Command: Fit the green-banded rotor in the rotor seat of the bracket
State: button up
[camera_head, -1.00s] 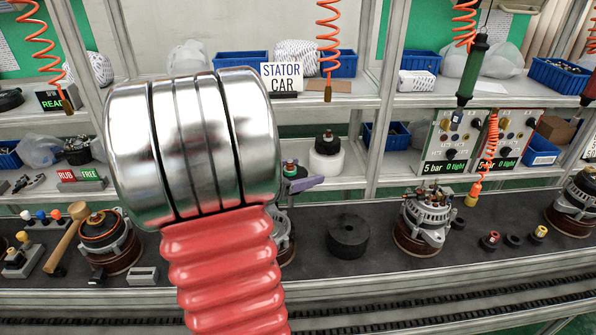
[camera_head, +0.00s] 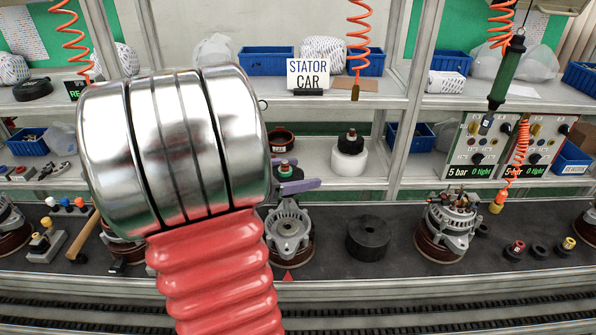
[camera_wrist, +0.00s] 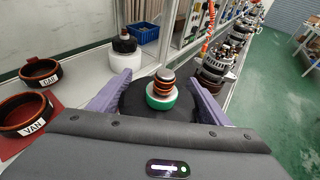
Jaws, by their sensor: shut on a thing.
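The green-banded rotor (camera_wrist: 162,95) is between the two purple fingers of my gripper (camera_wrist: 160,84) in the wrist view, with its copper-coloured rings and green band on top of a dark body. My gripper is shut on it. In the head view the rotor's top (camera_head: 286,168) and one purple finger (camera_head: 300,186) show just right of my arm, which hides the rest. The grey metal bracket (camera_head: 289,238) stands on the dark bench below the rotor in the picture, partly behind my arm. The rotor appears apart from it. The inside of the rotor seat is not clear.
A black round block (camera_head: 368,239) stands right of the bracket, then an assembled alternator (camera_head: 447,228). Another dark rotor sits on a white base (camera_head: 349,158) on the shelf behind. Stator rings marked CAR (camera_wrist: 40,73) and VAN (camera_wrist: 30,115) lie left in the wrist view.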

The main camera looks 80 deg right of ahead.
jog(key=shift+d, duration=0.1)
jog(key=shift+f, duration=2.75)
notch_tip(320, 180, down, 6)
dwell(4.9)
